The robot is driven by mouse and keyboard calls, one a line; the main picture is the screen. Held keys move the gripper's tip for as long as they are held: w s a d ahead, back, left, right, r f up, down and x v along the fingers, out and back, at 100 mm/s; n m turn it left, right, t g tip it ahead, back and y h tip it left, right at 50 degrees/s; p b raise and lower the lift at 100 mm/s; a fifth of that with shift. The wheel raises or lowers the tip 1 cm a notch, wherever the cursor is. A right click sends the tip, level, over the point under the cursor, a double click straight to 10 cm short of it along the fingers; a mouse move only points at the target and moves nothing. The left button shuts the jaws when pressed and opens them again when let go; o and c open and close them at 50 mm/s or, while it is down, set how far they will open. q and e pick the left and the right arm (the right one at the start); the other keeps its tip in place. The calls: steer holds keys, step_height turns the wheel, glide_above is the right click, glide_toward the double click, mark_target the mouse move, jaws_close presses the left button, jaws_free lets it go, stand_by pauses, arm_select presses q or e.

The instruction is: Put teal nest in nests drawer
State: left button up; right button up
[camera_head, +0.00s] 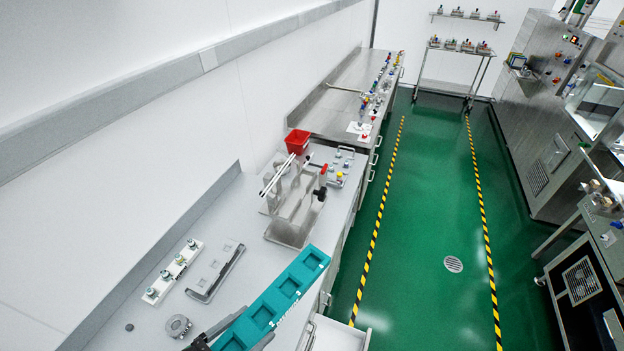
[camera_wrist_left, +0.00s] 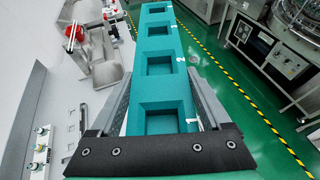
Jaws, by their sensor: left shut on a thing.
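The teal nest (camera_head: 288,285) is a long block with several square pockets in a row. My left gripper (camera_head: 236,332) is shut on its near end and holds it at a slant above the grey bench, by the front edge. In the left wrist view the nest (camera_wrist_left: 161,66) runs away between the two fingers (camera_wrist_left: 158,108), with white numbers along its side. A drawer (camera_head: 342,334) appears to stick out open from the bench front at the bottom of the head view, partly cut off; its label is not legible. My right gripper is not in view.
A white rack with vials (camera_head: 172,273), a grey fixture (camera_head: 215,272) and a small round part (camera_head: 178,326) lie left on the bench. A steel fixture (camera_head: 296,212) and red bin (camera_head: 297,140) stand beyond. The green aisle (camera_head: 425,220) is clear.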

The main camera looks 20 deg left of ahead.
arm_select(q)
steer(key=shift+w+a+r+n+t+y, duration=0.35)
steer(key=shift+w+a+r+y, duration=0.25)
steer(key=shift+w+a+r, duration=0.3)
steer(key=s+a+f+n+y+b, duration=0.1)
steer(key=s+f+b, duration=0.1)
steer(key=f+b, duration=0.7)
steer(key=s+a+f+n+y+b, duration=0.1)
steer(key=s+f+b, duration=0.2)
steer(key=f+b, duration=0.7)
step_height(320, 180, down, 13)
steer(key=shift+s+a+r+n+y, duration=0.1)
steer(key=shift+s+a+n+y, duration=0.1)
steer(key=shift+s+n+y, duration=0.15)
